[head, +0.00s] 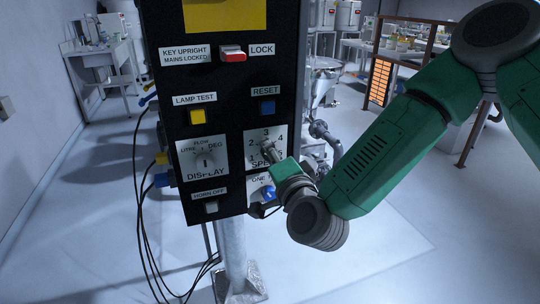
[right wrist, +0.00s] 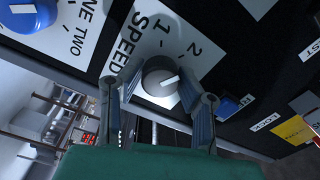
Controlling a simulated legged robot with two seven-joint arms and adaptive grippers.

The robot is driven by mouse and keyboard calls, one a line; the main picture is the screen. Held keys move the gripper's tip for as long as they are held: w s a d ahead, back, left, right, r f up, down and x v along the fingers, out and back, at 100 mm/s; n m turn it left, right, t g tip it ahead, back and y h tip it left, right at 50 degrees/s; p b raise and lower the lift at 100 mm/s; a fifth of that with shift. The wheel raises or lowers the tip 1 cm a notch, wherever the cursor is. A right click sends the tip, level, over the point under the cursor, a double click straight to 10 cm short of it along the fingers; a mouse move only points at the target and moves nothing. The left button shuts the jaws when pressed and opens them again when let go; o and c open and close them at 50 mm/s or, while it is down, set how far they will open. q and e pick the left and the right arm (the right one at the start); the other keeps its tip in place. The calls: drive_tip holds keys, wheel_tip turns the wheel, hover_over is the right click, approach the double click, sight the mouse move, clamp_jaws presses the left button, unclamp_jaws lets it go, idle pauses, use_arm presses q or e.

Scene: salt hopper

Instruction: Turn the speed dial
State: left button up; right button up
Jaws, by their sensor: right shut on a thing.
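The speed dial (right wrist: 158,72) is a round grey knob with a white line, on a white plate marked SPEED (head: 253,137). In the right wrist view the line slants toward the right-hand finger; the 1 and 2 show above the knob, and the other numbers are hidden there. My right gripper (right wrist: 161,82) is shut on the knob, one finger on each side. In the head view my right gripper (head: 269,151) comes from the lower right and covers most of the knob and part of the plate. My left gripper is not in view.
On the black panel (head: 222,103) are a red LOCK switch (head: 232,53), a yellow lamp test button (head: 198,117), a blue reset button (head: 267,107), a display dial (head: 205,160) and a horn switch (head: 211,207). A blue knob (right wrist: 27,14) sits close beside the speed plate. Cables hang left.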

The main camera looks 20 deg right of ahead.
drive_tip(key=shift+f, duration=0.2)
drive_tip(key=o, duration=1.1)
drive_tip(key=shift+d, duration=0.1)
drive_tip(key=shift+s+r, duration=0.1)
drive_tip(key=s, duration=1.1)
drive_tip(key=shift+s+d+f, duration=0.25)
drive_tip(key=shift+s+d, duration=0.1)
